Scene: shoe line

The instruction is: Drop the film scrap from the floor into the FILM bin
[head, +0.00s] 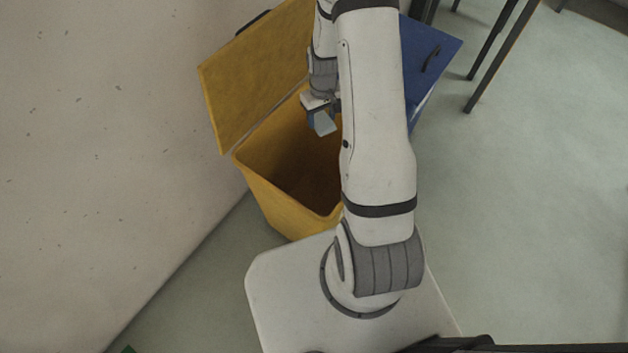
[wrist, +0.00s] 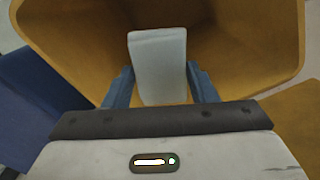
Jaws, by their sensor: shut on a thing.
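The film scrap (wrist: 158,62) is a pale, translucent, roughly rectangular piece. My gripper (wrist: 160,88) is shut on it, with one blue finger on each side. In the head view the scrap (head: 324,124) hangs below my gripper (head: 318,108), over the opening of a yellow bin (head: 283,215) with its lid raised. In the wrist view the inside of the yellow bin (wrist: 235,75) lies beneath the scrap. No FILM label shows on the bin in either view. My arm hides the bin's right side in the head view.
A blue bin (head: 425,55) stands beside the yellow one, partly behind my arm. The yellow lid (head: 255,75) stands open near the pale wall (head: 100,120). Dark table legs (head: 490,60) stand at the upper right. The floor (head: 520,220) on the right is clear.

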